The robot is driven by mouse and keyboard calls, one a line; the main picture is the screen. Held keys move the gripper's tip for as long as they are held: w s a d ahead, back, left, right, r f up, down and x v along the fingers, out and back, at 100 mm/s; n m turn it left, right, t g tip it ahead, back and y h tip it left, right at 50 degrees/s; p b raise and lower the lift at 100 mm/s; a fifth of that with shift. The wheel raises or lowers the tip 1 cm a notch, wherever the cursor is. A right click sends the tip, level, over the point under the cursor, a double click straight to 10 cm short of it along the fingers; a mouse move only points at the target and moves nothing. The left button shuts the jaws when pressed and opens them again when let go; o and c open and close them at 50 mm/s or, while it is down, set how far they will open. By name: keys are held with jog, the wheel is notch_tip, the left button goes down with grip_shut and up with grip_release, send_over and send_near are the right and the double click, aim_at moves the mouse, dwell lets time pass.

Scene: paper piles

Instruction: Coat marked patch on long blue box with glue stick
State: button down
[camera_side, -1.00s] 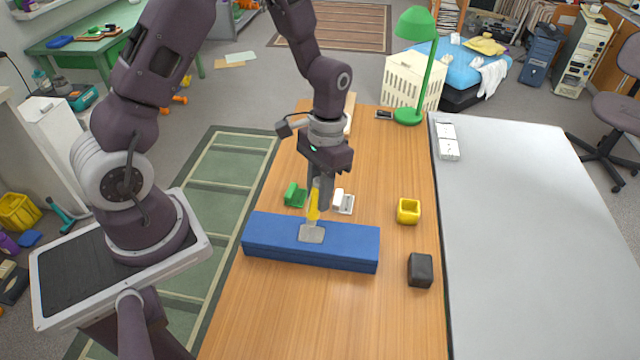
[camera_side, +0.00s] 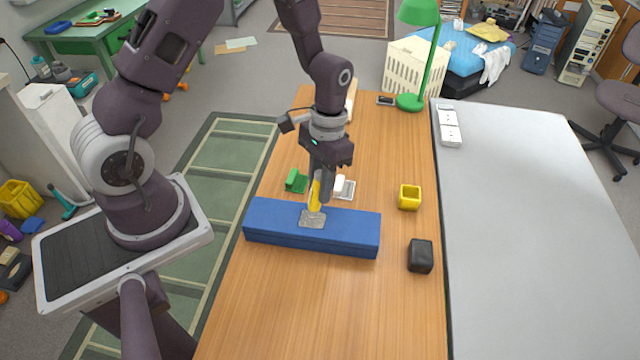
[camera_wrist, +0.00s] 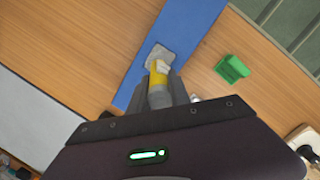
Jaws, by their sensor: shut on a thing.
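The long blue box (camera_side: 345,230) lies across the wooden table in the side view; it also shows in the wrist view (camera_wrist: 185,22). A grey marked patch (camera_side: 312,220) is on its top near the middle, and its edge shows in the wrist view (camera_wrist: 158,52). My gripper (camera_side: 320,192) is shut on a yellow glue stick (camera_side: 315,195), held steeply, with its lower end at the patch. In the wrist view the glue stick (camera_wrist: 158,78) sits between my fingers and has a whitish tip over the patch. I cannot tell whether the tip touches.
Behind the box are a green block-like holder (camera_side: 296,181) and a white-and-grey item (camera_side: 345,188). A yellow hollow cube (camera_side: 409,197) and a black block (camera_side: 420,256) stand to the right. A green lamp (camera_side: 410,102) is at the back. The front of the table is clear.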

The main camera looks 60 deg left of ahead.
jog(key=shift+f, duration=0.6)
dwell(2.6)
jog(key=shift+w+d, duration=0.4)
jog(key=shift+s+a, duration=0.8)
jog(key=shift+w+d, duration=0.85)
jog(key=shift+s+a+r, duration=0.1)
jog(key=shift+s+a, duration=0.75)
jog(key=shift+w+d, duration=0.85)
jog(key=shift+s+a, duration=0.45)
jog(key=shift+s, duration=0.05)
